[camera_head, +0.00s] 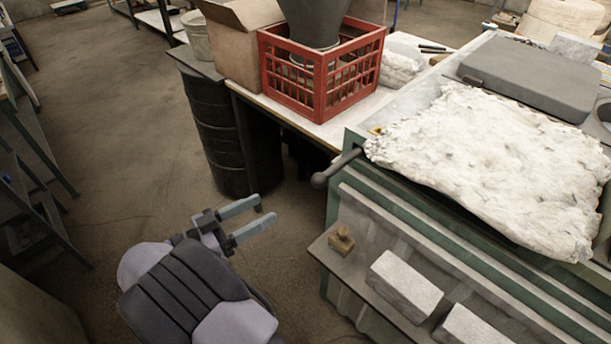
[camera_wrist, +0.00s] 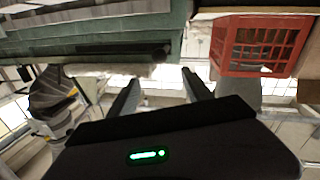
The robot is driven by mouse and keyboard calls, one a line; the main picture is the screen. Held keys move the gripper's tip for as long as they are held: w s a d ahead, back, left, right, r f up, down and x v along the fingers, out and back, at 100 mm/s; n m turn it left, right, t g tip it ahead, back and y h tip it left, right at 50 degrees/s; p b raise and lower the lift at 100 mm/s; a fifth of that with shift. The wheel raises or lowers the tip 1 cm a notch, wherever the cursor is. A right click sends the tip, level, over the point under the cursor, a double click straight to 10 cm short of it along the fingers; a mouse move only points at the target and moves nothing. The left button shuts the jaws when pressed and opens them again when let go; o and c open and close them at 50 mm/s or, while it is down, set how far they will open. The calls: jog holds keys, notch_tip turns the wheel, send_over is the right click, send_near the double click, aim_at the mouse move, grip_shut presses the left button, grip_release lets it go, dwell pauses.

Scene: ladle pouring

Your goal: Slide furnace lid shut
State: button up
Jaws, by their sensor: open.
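The furnace is a green-framed box (camera_head: 345,200) at the right of the head view, also at the upper left of the wrist view (camera_wrist: 90,35). A flat dark grey slab (camera_head: 530,78), which looks like its lid, lies on top towards the back. Part of a round dark opening (camera_head: 604,112) shows at its right, cut by the picture edge. A dark bar with a round knob (camera_head: 335,168) sticks out at the furnace's near left corner. My gripper (camera_head: 265,209) is open and empty, left of the furnace and apart from it; its fingers also show in the wrist view (camera_wrist: 160,75).
A rumpled white blanket (camera_head: 490,160) covers much of the furnace top. A front shelf (camera_head: 345,265) carries pale blocks (camera_head: 405,285). The floor (camera_head: 110,130) at left is clear.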

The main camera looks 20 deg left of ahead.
aim_at(314, 183)
jog(key=b+x, duration=0.2)
jog(key=x, duration=1.3)
jog(key=shift+w+d, duration=0.1)
jog(key=shift+d, duration=0.05)
grip_shut()
